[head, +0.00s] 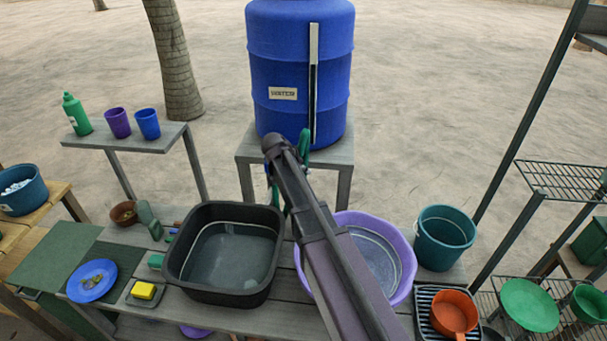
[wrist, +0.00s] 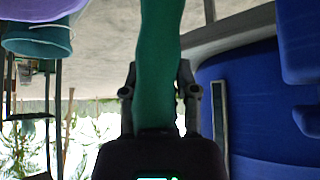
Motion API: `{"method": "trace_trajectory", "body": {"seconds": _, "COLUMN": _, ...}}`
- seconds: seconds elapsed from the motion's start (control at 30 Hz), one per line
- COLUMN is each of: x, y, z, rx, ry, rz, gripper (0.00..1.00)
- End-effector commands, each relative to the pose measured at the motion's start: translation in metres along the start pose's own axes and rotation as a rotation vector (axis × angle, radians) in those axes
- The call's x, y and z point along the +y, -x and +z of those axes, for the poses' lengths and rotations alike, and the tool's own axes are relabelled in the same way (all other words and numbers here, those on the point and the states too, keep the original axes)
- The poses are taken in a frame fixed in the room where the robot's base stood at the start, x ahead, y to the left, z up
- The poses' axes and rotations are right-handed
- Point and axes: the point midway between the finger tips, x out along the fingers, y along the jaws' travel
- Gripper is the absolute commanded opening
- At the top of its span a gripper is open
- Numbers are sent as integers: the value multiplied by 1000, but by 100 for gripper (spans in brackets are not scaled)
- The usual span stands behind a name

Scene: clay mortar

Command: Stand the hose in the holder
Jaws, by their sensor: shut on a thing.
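The green hose (wrist: 158,60) runs between the two fingers of my gripper (wrist: 160,92) in the wrist view, and the gripper is shut on it. In the head view short pieces of the green hose (head: 304,146) show beside the end of my arm, in front of the blue water barrel. My arm hides the gripper and most of the hose there. I cannot make out which thing is the holder. The blue barrel (head: 300,75) stands on a grey stand (head: 246,152); the barrel also fills the right of the wrist view (wrist: 275,120).
Below the arm are a black basin (head: 181,262) of water, a purple basin (head: 404,270) and a teal bucket (head: 445,237) on the bench. A small table (head: 130,138) with cups and a bottle stands left. A dark rack (head: 560,180) stands right.

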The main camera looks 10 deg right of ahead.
Motion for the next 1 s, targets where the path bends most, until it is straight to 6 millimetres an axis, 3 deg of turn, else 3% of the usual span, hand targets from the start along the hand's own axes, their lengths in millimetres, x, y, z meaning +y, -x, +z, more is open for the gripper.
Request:
{"method": "trace_trajectory", "body": {"seconds": 0.03, "x": -1, "y": -9, "z": 3, "rx": 31, "ry": 8, "rz": -7, "gripper": 0}}
{"method": "trace_trajectory", "body": {"seconds": 0.2, "x": -3, "y": -15, "z": -2, "rx": 101, "ry": 28, "rz": -22, "gripper": 0}}
{"method": "trace_trajectory", "body": {"seconds": 1.0, "x": -5, "y": -21, "z": 2, "rx": 124, "ry": 37, "rz": -28, "gripper": 0}}
